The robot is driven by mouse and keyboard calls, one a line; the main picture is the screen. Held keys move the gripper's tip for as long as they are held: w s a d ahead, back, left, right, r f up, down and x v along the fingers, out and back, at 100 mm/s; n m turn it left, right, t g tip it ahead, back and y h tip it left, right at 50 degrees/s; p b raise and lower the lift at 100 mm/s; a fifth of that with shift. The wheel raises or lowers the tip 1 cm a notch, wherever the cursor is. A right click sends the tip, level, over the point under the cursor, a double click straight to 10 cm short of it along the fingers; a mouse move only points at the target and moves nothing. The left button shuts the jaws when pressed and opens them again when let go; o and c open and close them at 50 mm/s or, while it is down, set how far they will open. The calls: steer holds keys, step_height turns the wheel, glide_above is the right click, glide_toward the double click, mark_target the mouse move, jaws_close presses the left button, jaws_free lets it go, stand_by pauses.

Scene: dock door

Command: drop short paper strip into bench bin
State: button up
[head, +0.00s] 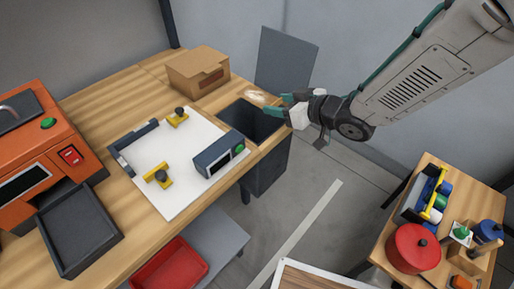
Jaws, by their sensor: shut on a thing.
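My gripper (274,104) has teal fingers and reaches in from the right, over the far right end of the bench. It is shut on the short paper strip (256,97), a small pale piece showing just left of the fingertips. The strip's exact outline is too small to tell. The bench bin (266,165) is a dark, deep, open-topped bin at the bench's right edge. Its opening lies just below and left of my gripper in the picture. The inside is dark and its bottom cannot be made out.
A cardboard box (198,72) stands behind the bin. A white board (160,185) with yellow clamps and a dark device (219,154) lies left of it. An orange machine (45,150) stands far left. A side table (440,270) with a red pot (412,248) stands lower right.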

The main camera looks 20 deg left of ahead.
steer(key=o, duration=1)
steer(key=shift+d, duration=0.1)
steer(key=v, duration=0.7)
steer(key=shift+s+d, duration=0.2)
steer(key=shift+d, duration=0.05)
